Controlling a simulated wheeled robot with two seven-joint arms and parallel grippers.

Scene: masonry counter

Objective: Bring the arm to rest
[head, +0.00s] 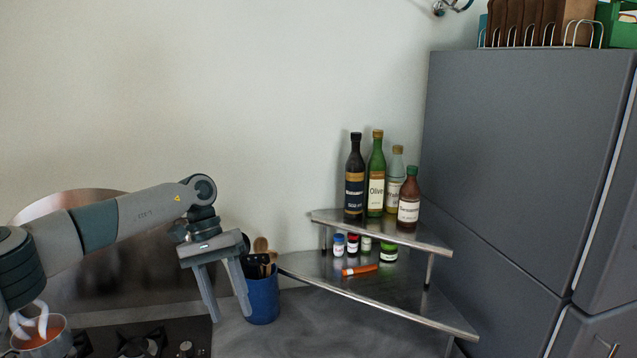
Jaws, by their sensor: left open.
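My left arm (140,213) reaches in from the left, over the stove. My left gripper (231,318) points down at its end, with its two fingers apart and nothing between them. It shows just left of a blue utensil holder (263,300), and its right finger overlaps the holder's edge in the picture; I cannot tell whether they touch. My right gripper is not in view.
A two-tier metal corner shelf (405,302) holds several bottles above, and small jars and an orange tube (360,269) below. A grey fridge (510,150) stands right. A pot (42,338) sits at the lower left by the stove (195,335).

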